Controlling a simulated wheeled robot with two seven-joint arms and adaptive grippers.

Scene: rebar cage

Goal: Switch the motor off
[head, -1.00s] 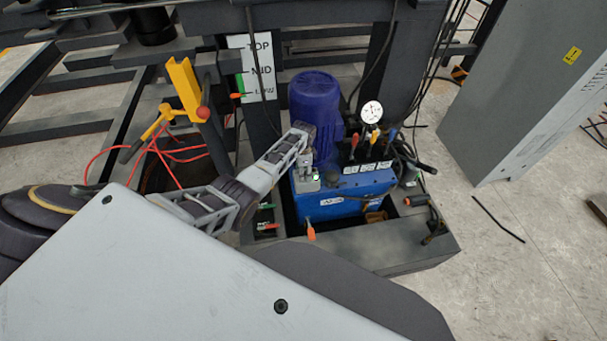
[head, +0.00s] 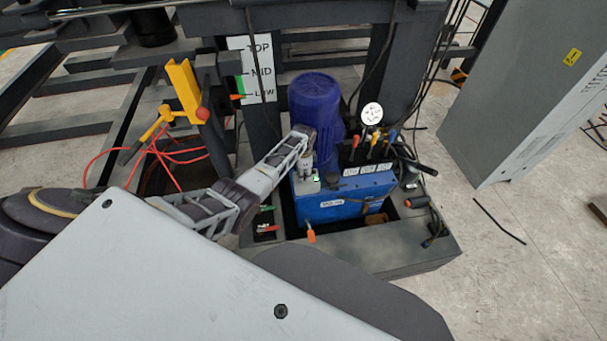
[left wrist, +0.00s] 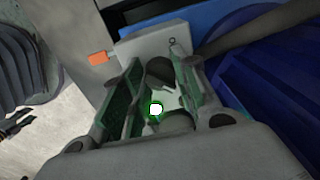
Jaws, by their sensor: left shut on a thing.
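The blue motor (head: 314,98) stands upright on the blue power unit (head: 345,206). A small grey switch box (head: 307,187) with a lit green lamp (head: 316,179) sits at the unit's left front, below the motor. My left gripper (head: 305,161) reaches down onto this box. In the left wrist view its two fingers (left wrist: 158,88) are on either side of a dark rotary knob (left wrist: 160,70) on the grey box (left wrist: 150,43) and are shut on it. The lamp (left wrist: 156,109) glows green between the fingers. The knob's exact angle is hard to tell. My right gripper is not in view.
Levers (head: 372,142) and a round gauge (head: 372,114) stand right of the motor. A yellow post (head: 184,90) with red hoses is on the left. A TOP/MID/LOW board (head: 258,70) is behind. A grey cabinet (head: 530,90) stands right, with open floor before it.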

